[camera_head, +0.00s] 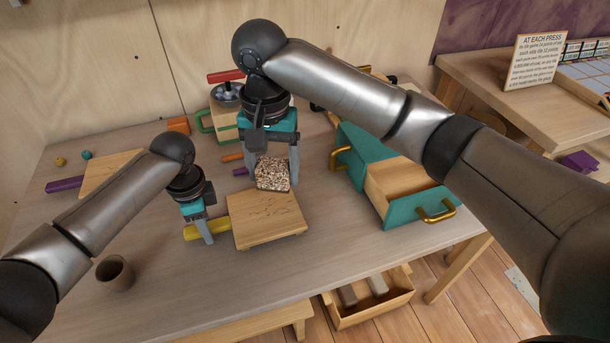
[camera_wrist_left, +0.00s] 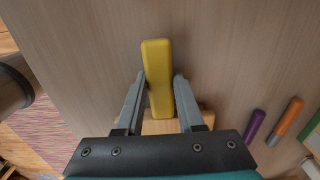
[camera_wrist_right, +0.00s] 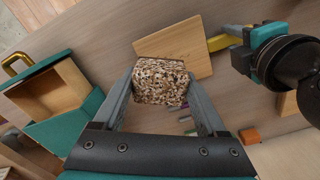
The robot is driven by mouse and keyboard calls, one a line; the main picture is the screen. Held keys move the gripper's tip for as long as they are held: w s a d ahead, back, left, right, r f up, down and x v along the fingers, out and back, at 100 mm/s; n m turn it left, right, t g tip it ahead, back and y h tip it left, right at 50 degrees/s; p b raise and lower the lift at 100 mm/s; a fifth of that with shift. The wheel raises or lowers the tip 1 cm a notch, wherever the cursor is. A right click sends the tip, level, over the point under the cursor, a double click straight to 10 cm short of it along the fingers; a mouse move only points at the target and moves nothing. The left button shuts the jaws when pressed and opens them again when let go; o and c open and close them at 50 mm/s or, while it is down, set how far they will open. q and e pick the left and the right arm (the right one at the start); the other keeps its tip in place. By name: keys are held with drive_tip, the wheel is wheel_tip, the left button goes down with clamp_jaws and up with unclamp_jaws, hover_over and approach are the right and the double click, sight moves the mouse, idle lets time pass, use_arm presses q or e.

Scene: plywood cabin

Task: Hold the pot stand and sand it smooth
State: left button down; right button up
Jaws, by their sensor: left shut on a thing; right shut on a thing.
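The pot stand is a square wooden board (camera_head: 268,222) with a yellow handle (camera_head: 222,232), lying on the table with faint dark marks on its top. My left gripper (camera_head: 207,232) is shut on the yellow handle at the board's left; the handle also shows between its fingers in the left wrist view (camera_wrist_left: 157,75). My right gripper (camera_head: 271,180) is shut on a speckled block (camera_head: 272,174), which also shows in the right wrist view (camera_wrist_right: 161,83). The block is at the board's back edge; I cannot tell if it touches the board. The board shows beyond it (camera_wrist_right: 178,46).
A teal box (camera_head: 365,150) with an open drawer (camera_head: 400,188) and brass handles stands to the right. A brown cup (camera_head: 114,272) stands at the front left. Another board (camera_head: 108,174) with a purple handle lies at the back left. The table front is mostly clear.

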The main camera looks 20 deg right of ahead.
sight(250, 213)
drive_tip(key=shift+w+a+f+m, duration=0.55)
drive_tip(key=shift+a+f, duration=0.3)
drive_tip(key=shift+f, duration=0.9)
drive_tip(key=shift+w+a+f+m, duration=0.45)
drive_tip(key=shift+a+f+m, duration=0.35)
drive_tip(key=shift+f, duration=0.95)
drive_tip(key=shift+w+a+f+m, duration=0.5)
drive_tip(key=shift+a+f, duration=0.45)
drive_tip(key=shift+f, duration=0.8)
drive_tip(key=shift+d+f, duration=0.5)
drive_tip(key=shift+f, duration=0.1)
drive_tip(key=shift+c, duration=0.6)
drive_tip(key=shift+w+d, duration=0.1)
drive_tip(key=shift+d, duration=3.65)
drive_tip(key=shift+a, duration=4.4)
drive_tip(key=shift+w, duration=0.3)
drive_tip(key=shift+w+d+f, duration=0.1)
drive_tip(key=shift+w+d, duration=0.05)
drive_tip(key=shift+d, duration=4.05)
drive_tip(key=shift+a, duration=3.95)
drive_tip(key=shift+a+r, duration=0.2)
drive_tip(key=shift+a, duration=0.05)
wheel_tip(250, 213, up, 8)
